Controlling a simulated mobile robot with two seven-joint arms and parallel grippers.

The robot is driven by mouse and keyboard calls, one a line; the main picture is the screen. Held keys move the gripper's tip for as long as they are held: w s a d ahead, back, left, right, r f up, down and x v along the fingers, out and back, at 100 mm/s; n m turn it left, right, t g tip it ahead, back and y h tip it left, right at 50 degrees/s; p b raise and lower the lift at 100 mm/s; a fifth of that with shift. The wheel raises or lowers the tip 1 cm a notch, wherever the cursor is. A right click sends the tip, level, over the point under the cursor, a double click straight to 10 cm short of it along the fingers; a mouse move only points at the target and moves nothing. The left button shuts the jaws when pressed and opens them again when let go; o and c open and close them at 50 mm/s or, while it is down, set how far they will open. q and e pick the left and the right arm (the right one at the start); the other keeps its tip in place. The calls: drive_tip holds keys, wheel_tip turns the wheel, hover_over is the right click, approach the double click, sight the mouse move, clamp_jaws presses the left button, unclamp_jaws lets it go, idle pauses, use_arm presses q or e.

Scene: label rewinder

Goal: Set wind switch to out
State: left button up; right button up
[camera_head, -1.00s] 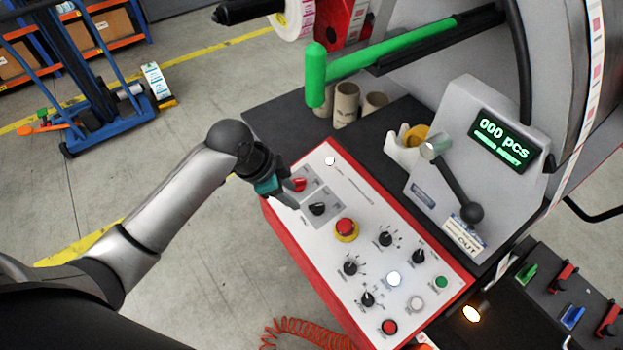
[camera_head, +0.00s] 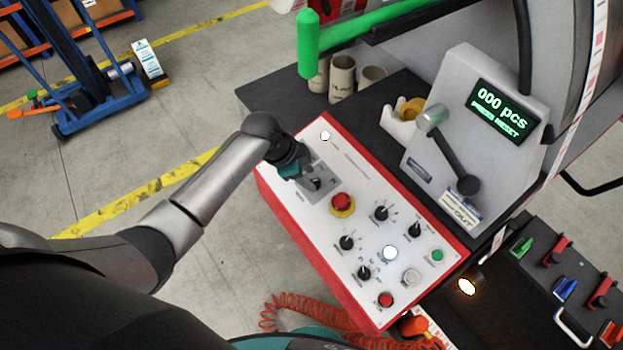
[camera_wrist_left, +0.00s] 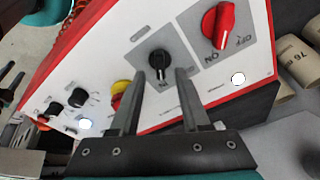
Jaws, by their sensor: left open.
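The wind switch appears to be the black rotary knob (camera_wrist_left: 159,64) on a grey square plate in the left wrist view. Its small label is too blurred to read surely, and its white pointer mark faces the label. My left gripper (camera_wrist_left: 158,76) is open, with its two fingers on either side of the knob's near end; I cannot tell whether they touch it. In the head view, my left gripper (camera_head: 308,178) is over the far left end of the white control panel (camera_head: 350,165) and mostly hides this knob. My right gripper is not in view.
A red ON/OFF switch (camera_wrist_left: 218,24) sits close beside the knob. A red emergency button (camera_head: 342,202) on yellow and several black knobs lie farther along the panel.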

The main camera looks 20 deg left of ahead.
use_arm(q)
drive_tip(key=shift+x, duration=1.3)
clamp_jaws()
